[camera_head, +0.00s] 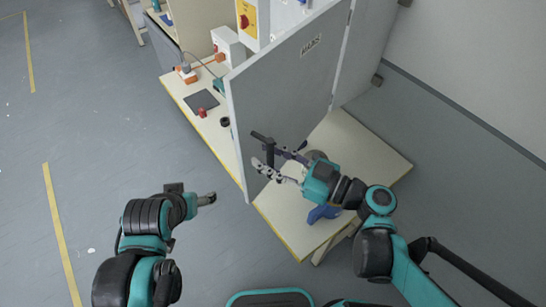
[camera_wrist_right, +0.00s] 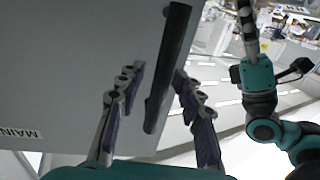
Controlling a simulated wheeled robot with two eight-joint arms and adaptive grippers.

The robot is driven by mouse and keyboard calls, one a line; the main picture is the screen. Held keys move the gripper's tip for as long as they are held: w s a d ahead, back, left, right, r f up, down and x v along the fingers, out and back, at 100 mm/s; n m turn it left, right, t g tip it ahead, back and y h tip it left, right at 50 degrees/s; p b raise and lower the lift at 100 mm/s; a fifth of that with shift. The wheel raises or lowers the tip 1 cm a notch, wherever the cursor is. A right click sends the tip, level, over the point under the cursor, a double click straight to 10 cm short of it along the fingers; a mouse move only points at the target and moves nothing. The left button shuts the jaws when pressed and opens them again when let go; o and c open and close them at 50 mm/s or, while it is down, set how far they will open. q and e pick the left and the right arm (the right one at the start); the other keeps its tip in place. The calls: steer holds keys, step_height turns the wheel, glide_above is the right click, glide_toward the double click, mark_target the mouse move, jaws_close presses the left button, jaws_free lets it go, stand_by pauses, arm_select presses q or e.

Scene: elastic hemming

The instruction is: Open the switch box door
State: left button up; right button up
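The grey switch box door (camera_head: 285,85), labelled MAINS, stands out across the bench with its free edge near the bench's front. Switchgear with a yellow-and-red switch (camera_head: 247,18) shows to its left. The door carries a black bar handle (camera_head: 264,138), which also shows in the right wrist view (camera_wrist_right: 168,65). My right gripper (camera_head: 281,162) is at the handle with its fingers spread. In the right wrist view the handle lies between the open fingers (camera_wrist_right: 158,95); contact is not clear. My left gripper (camera_head: 206,199) is apart from the door, over the floor; its finger opening is too small to judge.
On the left lie a dark flat plate (camera_head: 202,101) and a small red item (camera_head: 203,113). The floor at left is clear.

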steer(key=v, duration=1.2)
steer(key=shift+w, duration=0.1)
step_height(320, 180, down, 24)
steer(key=w+d+m+g+h+b, duration=0.1)
steer(key=m+g+h+b, duration=0.3)
steer(key=m+h+b, duration=0.55)
steer(key=w+d+h+b, duration=0.1)
steer(key=d+m+t+h+b, duration=0.1)
steer(key=d+h, duration=0.1)
steer(key=w+d+m+h+b, duration=0.1)
steer(key=d+h, duration=0.1)
steer(key=shift+w+f+h+b, duration=0.15)
steer(key=shift+w+h+b, duration=0.1)
steer(key=shift+w+b, duration=0.1)
steer(key=shift+s, duration=0.15)
